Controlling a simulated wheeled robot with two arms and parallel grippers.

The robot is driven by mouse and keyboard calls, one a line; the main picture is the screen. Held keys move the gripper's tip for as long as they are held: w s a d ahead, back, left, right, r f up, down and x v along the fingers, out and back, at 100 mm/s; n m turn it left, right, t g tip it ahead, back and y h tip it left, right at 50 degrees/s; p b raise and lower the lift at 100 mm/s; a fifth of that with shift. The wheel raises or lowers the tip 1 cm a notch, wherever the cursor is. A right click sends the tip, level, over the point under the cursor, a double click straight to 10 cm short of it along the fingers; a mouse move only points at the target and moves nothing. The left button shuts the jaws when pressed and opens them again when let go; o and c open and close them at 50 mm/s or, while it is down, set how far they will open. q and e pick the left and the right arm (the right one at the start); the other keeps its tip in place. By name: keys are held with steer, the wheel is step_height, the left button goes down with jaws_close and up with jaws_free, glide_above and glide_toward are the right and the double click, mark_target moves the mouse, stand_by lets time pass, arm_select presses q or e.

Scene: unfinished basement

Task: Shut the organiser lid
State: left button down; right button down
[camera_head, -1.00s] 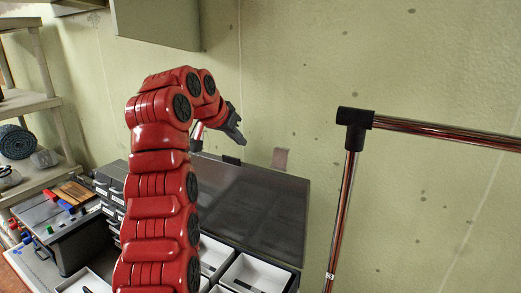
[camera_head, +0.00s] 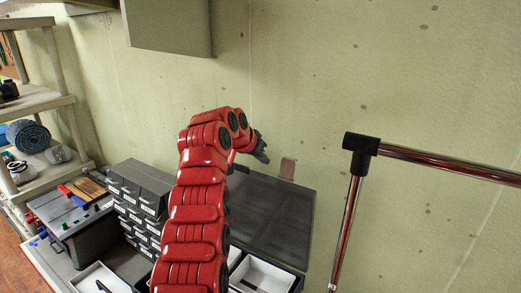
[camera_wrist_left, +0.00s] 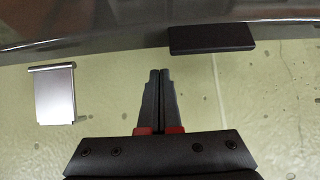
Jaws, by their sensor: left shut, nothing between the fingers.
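The organiser lid (camera_head: 275,212) is a dark, see-through panel standing open and tilted up towards the wall in the head view. Its edge runs across the top of the left wrist view (camera_wrist_left: 95,30). A dark tab (camera_wrist_left: 212,39) and a metal latch plate (camera_wrist_left: 55,95) sit along that edge; the plate also shows in the head view (camera_head: 287,168). The organiser's white bins (camera_head: 262,275) show below the lid, partly hidden by my left arm. My left gripper (camera_head: 263,153) is shut and empty, just above the lid's upper edge, apart from it. My right gripper is not in view.
A grey drawer cabinet (camera_head: 140,200) and a small bench with tools (camera_head: 75,215) stand left of the organiser. A wall cabinet (camera_head: 170,25) hangs above. A metal pipe frame (camera_head: 346,230) rises at the right. Shelves (camera_head: 45,105) stand far left.

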arm_select(q)
steer(key=shift+s+a+f+p, duration=0.15)
steer(key=shift+s+a+p, duration=0.35)
steer(key=shift+s, duration=0.25)
steer(key=shift+s+a+f+p, duration=0.1)
steer(key=shift+s+a+p, duration=0.4)
steer(key=shift+s, duration=0.2)
